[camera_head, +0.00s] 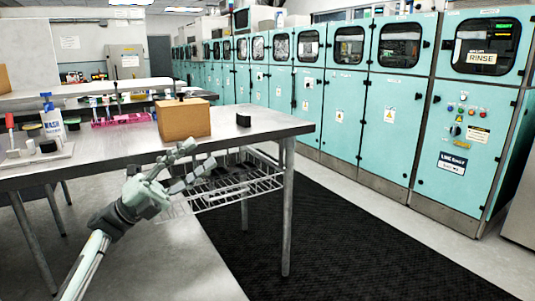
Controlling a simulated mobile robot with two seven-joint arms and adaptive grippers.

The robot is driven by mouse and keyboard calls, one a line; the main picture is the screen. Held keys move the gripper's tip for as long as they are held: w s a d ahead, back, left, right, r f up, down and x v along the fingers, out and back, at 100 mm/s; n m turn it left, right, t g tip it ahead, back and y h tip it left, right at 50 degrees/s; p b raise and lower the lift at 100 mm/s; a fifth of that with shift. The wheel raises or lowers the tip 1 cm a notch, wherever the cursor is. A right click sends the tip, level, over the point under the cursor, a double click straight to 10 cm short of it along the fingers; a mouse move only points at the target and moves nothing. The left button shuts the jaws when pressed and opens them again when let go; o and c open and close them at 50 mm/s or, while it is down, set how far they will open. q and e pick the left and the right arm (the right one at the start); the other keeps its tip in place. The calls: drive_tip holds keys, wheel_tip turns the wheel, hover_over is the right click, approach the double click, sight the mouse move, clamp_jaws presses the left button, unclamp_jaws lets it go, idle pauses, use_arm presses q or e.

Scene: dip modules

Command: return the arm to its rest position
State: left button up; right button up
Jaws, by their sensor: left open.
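My left arm comes in from the lower left. My left gripper (190,167) is open and empty, its fingers spread and pointing right and slightly up. It is in front of the near edge of the steel table (100,160), near the wire rack (238,187) under the tabletop. Whether it touches the table or rack cannot be told. My right gripper is not in view.
A cardboard box (183,119) and a small black block (243,119) stand on the table. A wash bottle (52,122) and a pink rack (122,119) are further left. Teal machines (390,120) line the right. A black mat (330,250) covers open floor.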

use_arm(q)
drive_tip(key=w+a+f+n+t+y, duration=0.3)
drive_tip(key=w+a+n+t+y, duration=1.35)
drive_tip(key=n+y, duration=0.7)
drive_tip(key=a+f+n+g+y, duration=0.2)
drive_tip(key=a+f+n+g, duration=0.3)
drive_tip(key=f, duration=0.4)
drive_tip(key=a+f+n+g+y, duration=0.35)
drive_tip(key=f+n, duration=0.35)
drive_tip(key=f, duration=0.3)
drive_tip(key=s+d+f+g+h, duration=0.1)
drive_tip(key=s+d+f+g, duration=0.2)
drive_tip(key=s+f, duration=0.9)
drive_tip(key=s+d+f+g+h, duration=0.15)
drive_tip(key=s+f+g, duration=0.45)
drive_tip(key=f, duration=1)
drive_tip(key=s+d+f+g, duration=0.1)
drive_tip(key=s+f, duration=0.4)
drive_tip(key=s, duration=0.6)
drive_tip(key=s+d+f, duration=0.4)
drive_tip(key=s+f, duration=0.2)
drive_tip(key=s, duration=0.5)
drive_tip(key=s+d+f+g+h, duration=0.1)
drive_tip(key=s+f, duration=0.5)
drive_tip(key=s, duration=0.6)
drive_tip(key=shift+d+g, duration=0.3)
drive_tip(key=shift+d, duration=0.4)
